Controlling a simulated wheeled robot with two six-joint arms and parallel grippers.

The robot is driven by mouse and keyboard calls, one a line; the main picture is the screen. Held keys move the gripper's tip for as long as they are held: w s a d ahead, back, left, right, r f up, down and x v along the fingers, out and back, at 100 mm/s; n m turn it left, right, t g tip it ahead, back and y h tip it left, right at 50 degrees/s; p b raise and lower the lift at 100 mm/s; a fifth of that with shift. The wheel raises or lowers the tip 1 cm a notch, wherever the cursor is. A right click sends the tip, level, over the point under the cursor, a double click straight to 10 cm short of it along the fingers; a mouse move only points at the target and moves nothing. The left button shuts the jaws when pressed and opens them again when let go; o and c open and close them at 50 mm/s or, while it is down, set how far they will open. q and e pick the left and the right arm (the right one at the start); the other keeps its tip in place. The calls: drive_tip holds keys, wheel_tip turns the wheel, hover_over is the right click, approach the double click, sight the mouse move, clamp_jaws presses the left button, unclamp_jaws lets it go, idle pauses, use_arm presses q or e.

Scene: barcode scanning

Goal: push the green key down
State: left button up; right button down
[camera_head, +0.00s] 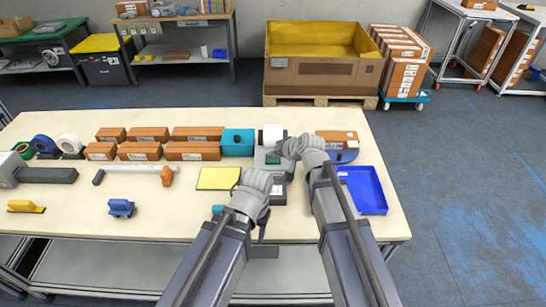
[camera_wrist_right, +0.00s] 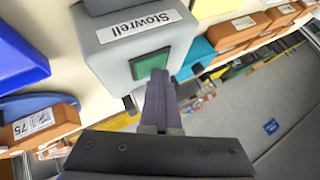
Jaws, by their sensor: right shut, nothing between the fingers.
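The green key (camera_wrist_right: 150,65) is a dark green square on the face of a grey device labelled "Stowrell" (camera_wrist_right: 118,50) in the right wrist view. In the head view the grey device (camera_head: 262,160) stands behind my grippers, partly hidden by them. My right gripper (camera_wrist_right: 158,82) is shut and empty, with its fingertips at the edge of the key in the right wrist view. I cannot tell whether they touch it. It also shows in the head view (camera_head: 283,149). My left gripper (camera_head: 256,183) is in front of the device, and its fingers are not clear.
A blue tray (camera_head: 374,208) lies right of my right arm. Brown boxes (camera_head: 193,151) and a teal box (camera_head: 238,142) stand along the back of the table. A brown box (camera_head: 337,137) sits on a blue holder. A yellow pad (camera_head: 217,178) lies left of my left gripper.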

sight(274, 161)
use_arm(q)
drive_tip(key=shift+r+p, duration=0.9)
drive_tip(key=shift+r, duration=0.1)
use_arm(e)
drive_tip(key=shift+r, duration=0.95)
use_arm(q)
drive_tip(key=shift+r, duration=0.1)
use_arm(e)
drive_tip(key=shift+r, duration=0.1)
wheel_tip(274, 161, up, 5)
drive_tip(key=p, duration=0.5)
use_arm(q)
wheel_tip(274, 161, up, 5)
drive_tip(key=shift+f, duration=0.1)
